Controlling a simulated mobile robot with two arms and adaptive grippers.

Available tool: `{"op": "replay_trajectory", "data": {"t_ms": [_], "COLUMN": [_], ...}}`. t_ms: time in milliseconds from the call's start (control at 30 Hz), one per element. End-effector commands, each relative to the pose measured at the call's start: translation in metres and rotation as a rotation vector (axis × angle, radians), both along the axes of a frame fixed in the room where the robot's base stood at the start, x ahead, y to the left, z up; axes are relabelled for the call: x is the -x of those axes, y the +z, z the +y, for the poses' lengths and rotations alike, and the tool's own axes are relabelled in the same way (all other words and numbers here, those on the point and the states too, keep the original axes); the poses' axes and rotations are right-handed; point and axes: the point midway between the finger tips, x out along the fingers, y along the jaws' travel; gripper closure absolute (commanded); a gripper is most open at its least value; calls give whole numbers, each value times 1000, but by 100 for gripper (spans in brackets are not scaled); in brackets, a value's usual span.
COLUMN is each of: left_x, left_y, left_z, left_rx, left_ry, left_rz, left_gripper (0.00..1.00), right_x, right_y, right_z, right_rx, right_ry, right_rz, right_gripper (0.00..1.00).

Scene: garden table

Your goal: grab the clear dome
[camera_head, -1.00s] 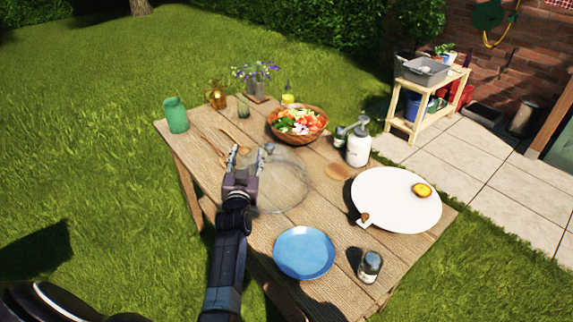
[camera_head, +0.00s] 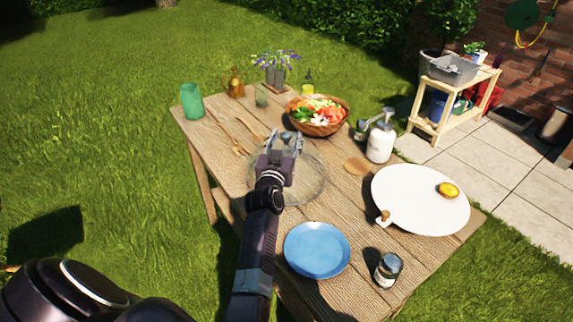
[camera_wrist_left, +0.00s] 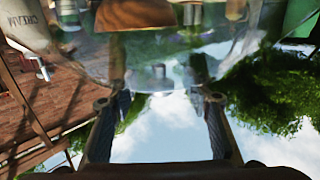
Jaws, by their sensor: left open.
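The clear dome (camera_head: 313,183) stands on the wooden table, left of the white board, and is partly covered by my left gripper in the head view. In the left wrist view its see-through wall (camera_wrist_left: 200,75) fills the upper part, with a small grey knob-like shape (camera_wrist_left: 158,71) between and beyond the fingertips. My left gripper (camera_head: 283,141) is open, with its fingers over the dome's upper part. Both fingers also show in the left wrist view (camera_wrist_left: 159,100), apart with nothing gripped. Whether they touch the dome I cannot tell. My right gripper is not in view.
A salad bowl (camera_head: 318,129), a white pump bottle (camera_head: 380,143) and a white board (camera_head: 420,205) stand behind and right of the dome. A blue plate (camera_head: 317,250) and a small jar (camera_head: 388,269) are in front. Wooden utensils (camera_head: 240,148) lie to its left.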

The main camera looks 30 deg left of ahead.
Motion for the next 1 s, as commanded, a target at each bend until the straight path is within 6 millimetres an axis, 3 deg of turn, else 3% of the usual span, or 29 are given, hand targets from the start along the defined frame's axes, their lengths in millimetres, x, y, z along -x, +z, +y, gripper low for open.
{"op": "replay_trajectory", "data": {"t_ms": [367, 767, 1000], "left_x": [-8, -7, -7], "left_y": [1, 1, 0], "left_z": [3, 3, 3], "left_rx": [0, 0, 0], "left_ry": [1, 0, 0], "left_rz": [0, 0, 0], "left_gripper": [56, 100, 100], "right_x": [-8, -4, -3], "right_y": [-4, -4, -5], "right_z": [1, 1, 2], "right_rx": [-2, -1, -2], "right_ry": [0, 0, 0], "right_rz": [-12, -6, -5], "right_gripper": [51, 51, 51]}}
